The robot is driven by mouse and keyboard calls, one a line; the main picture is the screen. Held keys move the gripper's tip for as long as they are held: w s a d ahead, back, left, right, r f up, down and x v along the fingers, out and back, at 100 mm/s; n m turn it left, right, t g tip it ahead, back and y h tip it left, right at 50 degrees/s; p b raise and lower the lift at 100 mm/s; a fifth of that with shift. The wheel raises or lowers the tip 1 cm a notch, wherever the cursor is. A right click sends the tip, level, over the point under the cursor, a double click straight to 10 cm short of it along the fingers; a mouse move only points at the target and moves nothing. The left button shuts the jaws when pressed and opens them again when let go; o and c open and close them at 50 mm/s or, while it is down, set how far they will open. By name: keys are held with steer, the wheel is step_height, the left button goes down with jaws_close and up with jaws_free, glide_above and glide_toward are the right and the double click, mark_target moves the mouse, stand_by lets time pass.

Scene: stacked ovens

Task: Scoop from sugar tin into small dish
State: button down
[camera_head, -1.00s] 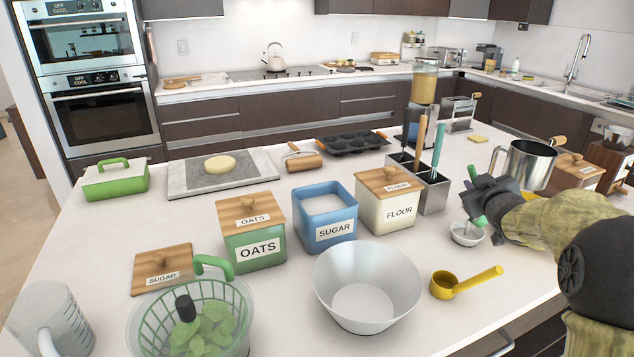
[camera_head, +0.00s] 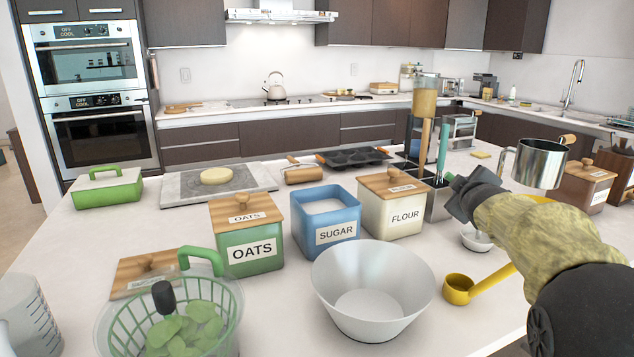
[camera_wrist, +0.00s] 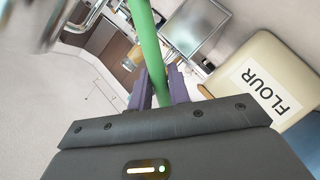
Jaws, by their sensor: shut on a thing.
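The blue sugar tin (camera_head: 326,238) stands open in the middle of the island, with white sugar inside. Its wooden lid (camera_head: 135,275) lies at the front left. The small white dish (camera_head: 476,241) sits at the right, partly hidden by my arm; its contents cannot be made out. My gripper (camera_head: 462,193) is above and slightly left of the dish, right of the flour tin. In the wrist view its purple fingers (camera_wrist: 160,90) are shut on a green handle (camera_wrist: 147,40). The working end of this green-handled tool is not clearly visible.
The flour tin (camera_head: 391,208) and utensil holder (camera_head: 438,205) stand close left of my gripper. A large bowl (camera_head: 368,300) and yellow scoop (camera_head: 458,288) are in front. The oats tin (camera_head: 246,240) is left of the sugar.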

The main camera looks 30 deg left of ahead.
steer(key=a+f+n+b, duration=0.1)
steer(key=b, duration=0.1)
steer(key=a+f+n+h+b, duration=0.1)
steer(key=b, duration=0.2)
steer(key=a+f+n+b, duration=0.1)
steer(key=n+b, duration=0.1)
steer(key=b, duration=0.1)
steer(key=shift+s+f+t, duration=0.15)
steer(key=shift+s+t, duration=0.15)
steer(key=shift+s, duration=0.1)
stand_by(1.0)
